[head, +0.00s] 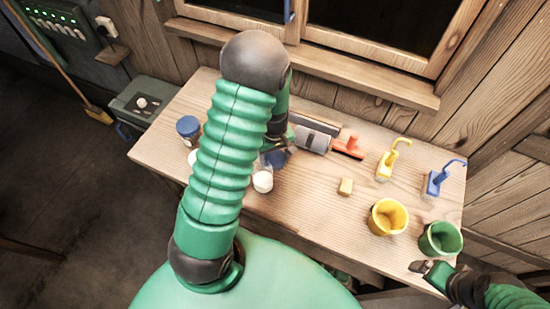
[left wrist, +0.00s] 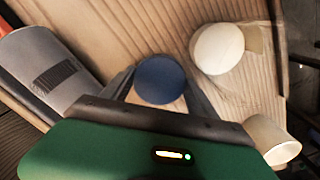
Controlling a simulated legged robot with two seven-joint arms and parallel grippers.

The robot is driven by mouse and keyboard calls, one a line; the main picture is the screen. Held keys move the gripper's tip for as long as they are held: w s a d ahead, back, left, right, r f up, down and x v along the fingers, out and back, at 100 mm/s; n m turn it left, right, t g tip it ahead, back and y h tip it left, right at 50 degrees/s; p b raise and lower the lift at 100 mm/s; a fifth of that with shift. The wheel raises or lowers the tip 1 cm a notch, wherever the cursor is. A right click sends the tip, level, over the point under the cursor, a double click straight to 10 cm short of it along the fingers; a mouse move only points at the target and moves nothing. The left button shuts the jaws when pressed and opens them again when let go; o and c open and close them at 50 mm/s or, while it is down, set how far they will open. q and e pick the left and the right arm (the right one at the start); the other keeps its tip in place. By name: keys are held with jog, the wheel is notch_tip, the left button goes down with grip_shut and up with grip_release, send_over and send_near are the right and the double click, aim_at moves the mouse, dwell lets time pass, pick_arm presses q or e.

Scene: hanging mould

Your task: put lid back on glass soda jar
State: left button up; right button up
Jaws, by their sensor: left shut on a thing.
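My left gripper (head: 276,150) reaches down over the middle of the table, partly hidden by my arm. In the left wrist view its two fingers stand on either side of a round blue lid (left wrist: 160,79), and it is shut on it. In the head view the blue lid (head: 277,158) shows just below the gripper. What is under the lid is hard to see; a clear glass edge may show beside it. Another jar (head: 188,127) with a blue top stands at the table's left. My right gripper (head: 430,268) is by the front right corner; its jaw opening is unclear.
White round-topped things (head: 263,181) stand close to the lid, also in the left wrist view (left wrist: 217,48). Bare table (head: 310,215) lies in front.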

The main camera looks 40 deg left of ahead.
aim_at(275, 159)
pick_arm(q)
notch_tip(275, 159, up, 17)
jog(key=shift+b, duration=0.3)
